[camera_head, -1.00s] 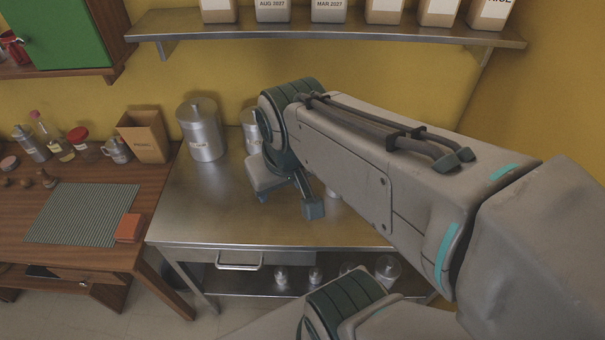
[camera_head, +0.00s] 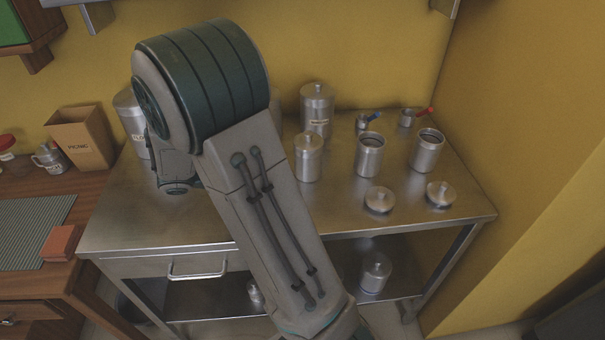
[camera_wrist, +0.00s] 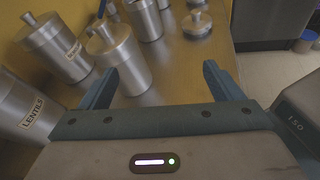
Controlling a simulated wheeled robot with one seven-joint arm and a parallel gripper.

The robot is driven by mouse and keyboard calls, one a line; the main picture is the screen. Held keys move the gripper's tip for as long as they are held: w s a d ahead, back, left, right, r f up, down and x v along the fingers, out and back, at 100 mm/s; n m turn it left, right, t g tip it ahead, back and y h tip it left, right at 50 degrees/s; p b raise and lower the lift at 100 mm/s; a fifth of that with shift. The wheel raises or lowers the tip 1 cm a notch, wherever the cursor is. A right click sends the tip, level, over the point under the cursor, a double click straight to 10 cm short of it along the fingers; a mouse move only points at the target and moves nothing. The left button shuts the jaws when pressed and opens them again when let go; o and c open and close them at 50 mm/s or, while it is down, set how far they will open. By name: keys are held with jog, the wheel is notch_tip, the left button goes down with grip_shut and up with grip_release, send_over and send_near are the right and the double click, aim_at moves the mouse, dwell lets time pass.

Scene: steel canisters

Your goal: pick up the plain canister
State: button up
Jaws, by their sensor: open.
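The plain canister (camera_head: 308,160) is a lidded steel cylinder with no label in sight, upright on the steel table in front of a taller labelled canister (camera_head: 316,112). In the wrist view the plain canister (camera_wrist: 122,62) stands just beyond and beside my left finger, not between the fingers. I cannot tell whether they touch. My gripper (camera_wrist: 161,70) is open, with only bare tabletop seen between its fingers. The labelled canister (camera_wrist: 58,48) and one marked LENTILS (camera_wrist: 22,112) stand further left in the wrist view.
The steel table (camera_head: 225,238) also holds two open canisters (camera_head: 369,157) (camera_head: 427,152), two loose lids (camera_head: 379,201) (camera_head: 440,195) and small pans with blue and red handles. Another canister (camera_head: 131,122) stands left. A yellow wall bounds the back and right.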

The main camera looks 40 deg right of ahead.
aim_at(315, 156)
jog(key=w+f+n+h+b, duration=0.1)
jog(key=w+f+h, duration=0.1)
jog(key=w+f+n+t+h+b, duration=0.1)
jog(key=w+f+n+h+b, duration=0.1)
jog(key=w+f, duration=0.1)
jog(key=shift+w+d+f+n+t, duration=0.1)
jog(key=shift+f+n+t, duration=0.1)
jog(key=shift+n+t, duration=0.1)
jog(key=shift+w+d, duration=0.1)
jog(key=shift+d, duration=0.15)
jog(key=d, duration=0.4)
jog(key=s+d, duration=0.1)
jog(key=d, duration=0.3)
jog(key=s+d, duration=0.1)
jog(key=d, duration=0.4)
jog(key=shift+s+r+b, duration=0.15)
jog(key=shift+b, duration=0.2)
jog(key=c, duration=1.2)
